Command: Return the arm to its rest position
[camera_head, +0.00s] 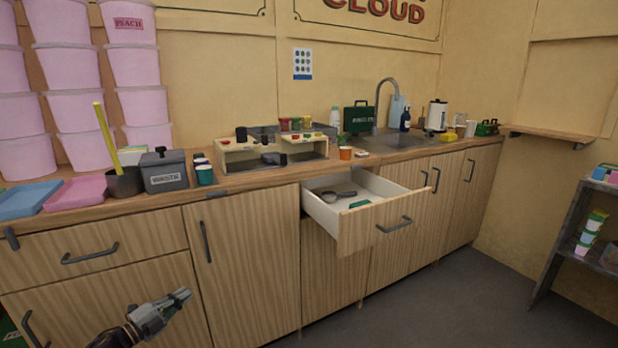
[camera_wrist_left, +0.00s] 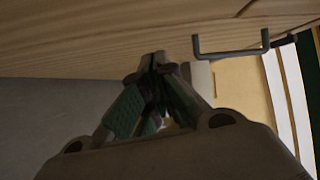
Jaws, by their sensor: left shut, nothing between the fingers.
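My left gripper (camera_head: 180,296) shows at the lower left of the head view, in front of the lower cabinet doors. Its fingers are shut with nothing between them. In the left wrist view its closed fingers (camera_wrist_left: 158,62) point toward a wooden cabinet front (camera_wrist_left: 90,40), and a dark bar handle (camera_wrist_left: 232,50) is to their right. I cannot tell the exact gap to the wood. My right gripper is not in view.
An open drawer (camera_head: 360,231) juts out from the counter, with a dark scoop (camera_head: 338,195) and a green item (camera_head: 360,204) inside. A grey shelf rack (camera_head: 565,235) stands at the right. The dark floor (camera_head: 440,305) between is clear.

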